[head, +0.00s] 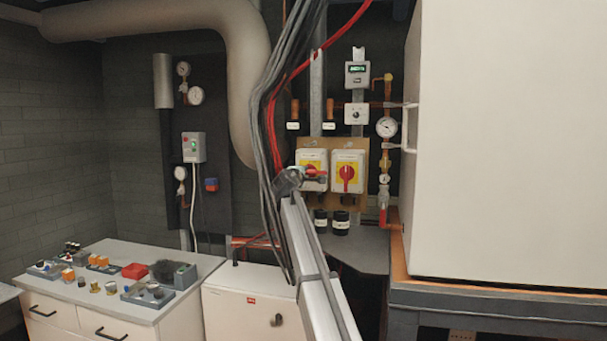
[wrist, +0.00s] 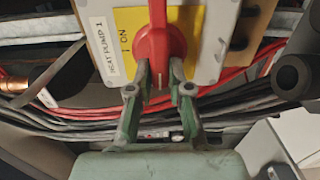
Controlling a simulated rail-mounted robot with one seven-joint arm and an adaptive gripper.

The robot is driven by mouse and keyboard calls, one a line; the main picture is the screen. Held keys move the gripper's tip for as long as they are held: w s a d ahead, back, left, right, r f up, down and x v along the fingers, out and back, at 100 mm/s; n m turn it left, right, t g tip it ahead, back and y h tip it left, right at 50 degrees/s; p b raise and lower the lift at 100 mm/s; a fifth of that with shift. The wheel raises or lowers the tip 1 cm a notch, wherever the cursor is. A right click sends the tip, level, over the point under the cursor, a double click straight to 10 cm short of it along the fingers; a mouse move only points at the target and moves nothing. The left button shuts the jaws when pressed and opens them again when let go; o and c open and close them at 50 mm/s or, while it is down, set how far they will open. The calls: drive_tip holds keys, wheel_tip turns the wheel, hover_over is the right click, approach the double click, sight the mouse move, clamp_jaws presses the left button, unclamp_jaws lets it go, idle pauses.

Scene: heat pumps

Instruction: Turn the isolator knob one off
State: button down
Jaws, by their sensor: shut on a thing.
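Isolator one is a light box with a yellow plate (wrist: 190,22) and a red knob (wrist: 174,42). In the wrist view its label reads "HEAT PUMP 1", with "I ON" beside the knob. My gripper (wrist: 159,88) is shut on the knob's handle, one finger on each side. The handle runs up and down in the wrist view. In the head view my gripper is at the left isolator box (head: 312,157), and the arm partly hides the knob. The right isolator (head: 348,158) has a red knob (head: 346,173) with its handle upright.
Red and dark cables (wrist: 85,115) run behind the isolator in the wrist view. Copper pipework with a gauge (head: 387,127) stands right of the boxes, beside a large white cabinet (head: 505,140). Black cylinders (head: 341,222) sit below. A bench (head: 95,312) with small parts is at left.

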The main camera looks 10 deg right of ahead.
drive_tip(key=c, duration=1.1)
unclamp_jaws()
drive_tip(key=shift+s, duration=0.1)
drive_tip(key=v, duration=1.2)
